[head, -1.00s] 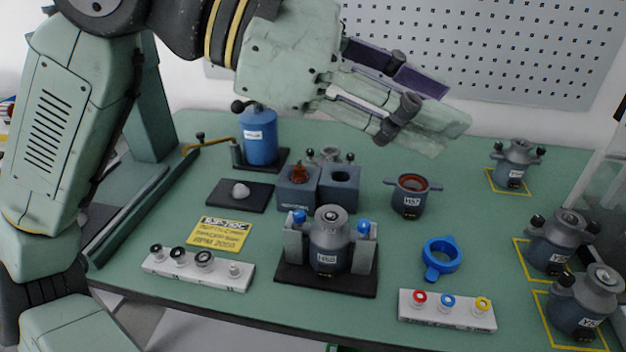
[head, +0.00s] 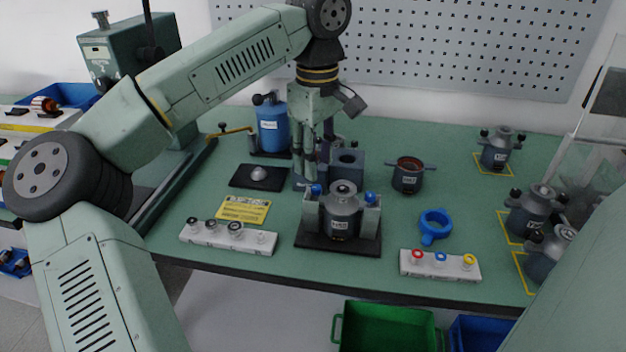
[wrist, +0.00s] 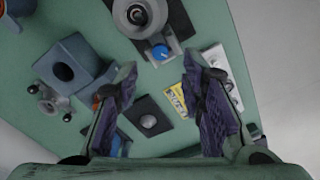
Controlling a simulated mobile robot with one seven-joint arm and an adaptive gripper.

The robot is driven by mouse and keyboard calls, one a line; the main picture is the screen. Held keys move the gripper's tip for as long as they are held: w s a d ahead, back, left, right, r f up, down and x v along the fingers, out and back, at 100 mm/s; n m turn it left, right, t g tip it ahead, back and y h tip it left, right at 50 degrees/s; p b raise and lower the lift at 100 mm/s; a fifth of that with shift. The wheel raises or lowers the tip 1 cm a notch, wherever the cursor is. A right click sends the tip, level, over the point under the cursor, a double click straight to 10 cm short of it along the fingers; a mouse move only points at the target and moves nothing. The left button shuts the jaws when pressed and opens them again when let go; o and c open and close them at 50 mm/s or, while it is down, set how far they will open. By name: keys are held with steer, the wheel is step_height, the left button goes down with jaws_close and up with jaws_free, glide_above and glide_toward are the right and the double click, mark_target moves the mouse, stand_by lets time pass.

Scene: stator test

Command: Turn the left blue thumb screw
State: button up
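The left blue thumb screw (head: 316,190) sits on the left upright of a dark fixture (head: 311,240). It also shows in the wrist view (wrist: 160,52), above the gap between my fingers. A grey stator housing (head: 343,222) stands upright in the fixture. The right blue thumb screw (head: 370,197) is on the other upright. My gripper (head: 308,172) points down, just behind and above the left screw in the head view. In the wrist view my gripper (wrist: 160,100) is open and empty, apart from the screw.
Dark blocks (head: 346,165) stand close behind the fixture, partly hidden by my gripper. A black mat with a white lump (head: 258,176) and a yellow sign (head: 243,210) lie to the left. A blue ring (head: 434,226) lies right. A white button strip (head: 228,239) lies front left.

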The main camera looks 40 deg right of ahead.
mark_target(316, 187)
step_height(316, 187, down, 6)
steer(key=shift+r+p, duration=0.1)
steer(key=shift+p, duration=0.25)
steer(key=shift+c, duration=0.2)
jaws_close()
